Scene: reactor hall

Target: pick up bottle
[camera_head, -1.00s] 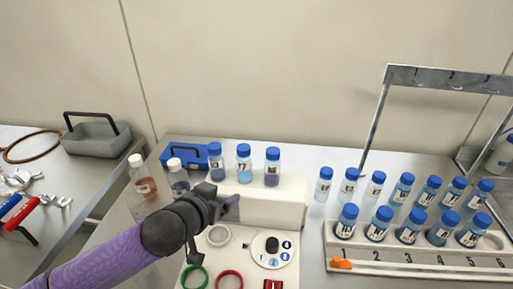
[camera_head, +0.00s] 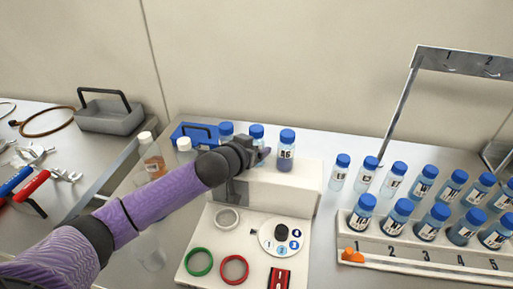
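Three blue-capped bottles stand in a row on top of the white device (camera_head: 258,189): a left bottle (camera_head: 227,128), a middle bottle (camera_head: 257,131) and a right bottle (camera_head: 287,152) labelled 86. My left gripper (camera_head: 262,155) is in front of the row, overlapping the middle bottle's lower part and close to the left side of the right bottle. The gripper and wrist hide most of the left and middle bottles. I cannot tell whether its fingers are apart or touch a bottle. My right gripper is not in view.
On the right, a white rack (camera_head: 408,250) holds several blue-capped bottles, with more behind it. White-capped bottles, one a brown bottle (camera_head: 152,158), and a blue toolbox (camera_head: 190,130) stand at left. Green (camera_head: 198,262) and red (camera_head: 234,269) rings lie in front.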

